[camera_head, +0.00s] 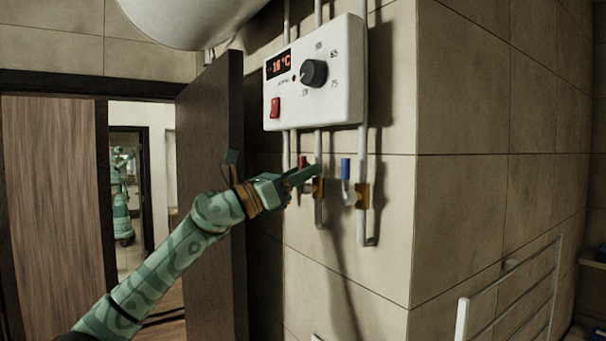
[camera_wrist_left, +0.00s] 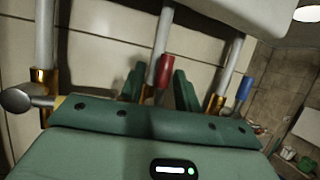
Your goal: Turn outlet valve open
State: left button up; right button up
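A red-handled valve (camera_head: 302,162) is on a pipe below the white control box. A blue-handled valve (camera_head: 346,168) is on the pipe to its right, with a brass body (camera_head: 362,195). Both handles point upward. My left gripper (camera_head: 306,176) is in front of the red valve and partly hides it. In the left wrist view, the red handle (camera_wrist_left: 165,72) shows between the two spread green fingers, with no clear contact. The blue handle (camera_wrist_left: 245,88) stands to the right, outside the fingers. My right gripper is not in view.
The control box (camera_head: 345,85) with a dial and red switch hangs just above the valves. A white tank (camera_head: 190,18) is above it. A dark door (camera_head: 212,140) stands open behind my left arm. A towel rail (camera_head: 462,318) is at the lower right.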

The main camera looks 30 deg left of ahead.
pick_arm(q)
jog(key=shift+f, duration=0.1)
jog(key=shift+s+a+f, duration=0.15)
jog(key=b+v, duration=1.3)
jog(key=v, duration=0.2)
jog(key=shift+s+a, duration=0.25)
jog(key=shift+s, duration=0.1)
